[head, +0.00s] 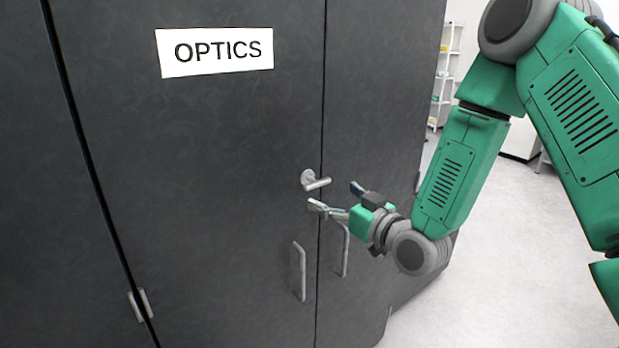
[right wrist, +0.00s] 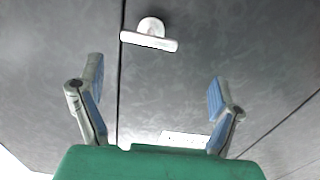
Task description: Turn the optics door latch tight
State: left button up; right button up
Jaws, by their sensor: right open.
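The optics door latch (head: 316,182) is a small light-grey turn handle on a round base, on the dark optics door (head: 220,190) beside the seam between two doors. Its bar lies close to level in the head view. In the right wrist view the latch (right wrist: 149,38) shows beyond the fingertips, near the middle. My right gripper (head: 337,197) is open and empty, just below and to the right of the latch, apart from it. In the right wrist view its two fingers (right wrist: 158,90) stand wide apart. My left gripper is not in view.
A white OPTICS sign (head: 216,52) is on the upper door. Two vertical pull handles, left (head: 299,272) and right (head: 342,250), sit below the latch, the right one close under my gripper. Pale floor (head: 500,260) lies open to the right, with shelves (head: 444,75) behind.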

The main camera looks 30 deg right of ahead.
aim_at(319, 185)
jog(key=w+d, duration=0.1)
jog(key=w, duration=0.1)
jog(key=w+d, duration=0.1)
jog(key=w, duration=0.1)
jog(key=w+d+p, duration=0.1)
jog(key=w, duration=0.1)
jog(key=shift+w+f, duration=0.25)
jog(key=shift+f, duration=0.15)
jog(key=shift+w+a+r, duration=0.1)
jog(key=shift+w+a, duration=0.05)
jog(key=w+a, duration=0.1)
jog(key=a, duration=0.2)
jog(key=shift+w+r, duration=0.15)
jog(key=shift+w, duration=0.2)
jog(key=shift+o, duration=0.2)
jog(key=shift+s+d, duration=0.1)
jog(key=c, duration=0.7)
jog(key=shift+s+d, duration=0.15)
jog(key=shift+d, duration=0.3)
jog(key=c, duration=0.5)
jog(key=shift+d, duration=0.45)
jog(key=shift+a, duration=0.55)
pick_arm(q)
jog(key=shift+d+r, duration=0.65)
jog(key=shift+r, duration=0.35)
pick_arm(e)
jog(key=shift+d, duration=0.1)
